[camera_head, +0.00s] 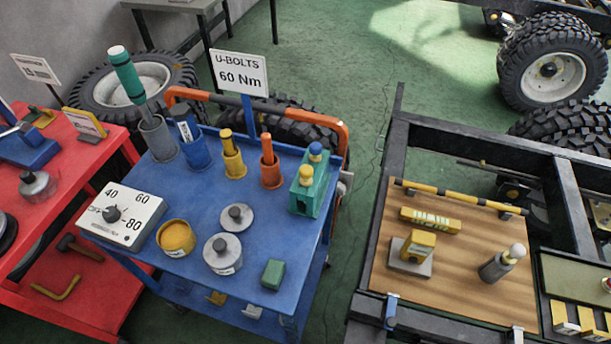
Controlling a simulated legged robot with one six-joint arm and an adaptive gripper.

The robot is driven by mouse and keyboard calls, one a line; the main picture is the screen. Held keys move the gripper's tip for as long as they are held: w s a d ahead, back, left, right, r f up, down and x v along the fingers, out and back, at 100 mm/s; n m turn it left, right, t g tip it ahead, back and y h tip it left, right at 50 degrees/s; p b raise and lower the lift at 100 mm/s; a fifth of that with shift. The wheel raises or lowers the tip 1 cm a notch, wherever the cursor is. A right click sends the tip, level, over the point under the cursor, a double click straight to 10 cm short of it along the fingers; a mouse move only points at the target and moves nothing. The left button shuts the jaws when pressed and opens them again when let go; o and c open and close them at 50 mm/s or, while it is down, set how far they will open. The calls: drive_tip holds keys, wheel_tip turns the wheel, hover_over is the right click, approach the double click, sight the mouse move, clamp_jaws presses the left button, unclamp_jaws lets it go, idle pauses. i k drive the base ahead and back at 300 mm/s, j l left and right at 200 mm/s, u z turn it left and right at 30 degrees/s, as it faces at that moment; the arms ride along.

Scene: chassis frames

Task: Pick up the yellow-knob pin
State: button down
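The yellow-knob pin (306,174) stands upright in a green holder block (313,200) near the right edge of the blue cart top. Only its round yellow knob and a short part beneath it show; any lower part is hidden in the block. A blue-knob pin (315,151) stands just behind it in the same block. My gripper is not in view.
An orange cup (270,175) with a handle stands left of the block, beside a yellow cup (234,166). A U-bolts sign (240,73) and orange rail (330,125) rise behind. A small green block (273,274) lies in front.

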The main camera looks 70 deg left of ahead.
sight(306, 172)
drive_tip(key=l+u, duration=0.1)
drive_tip(key=u, duration=1.4)
drive_tip(key=j+u, duration=0.1)
drive_tip(key=u, duration=1.1)
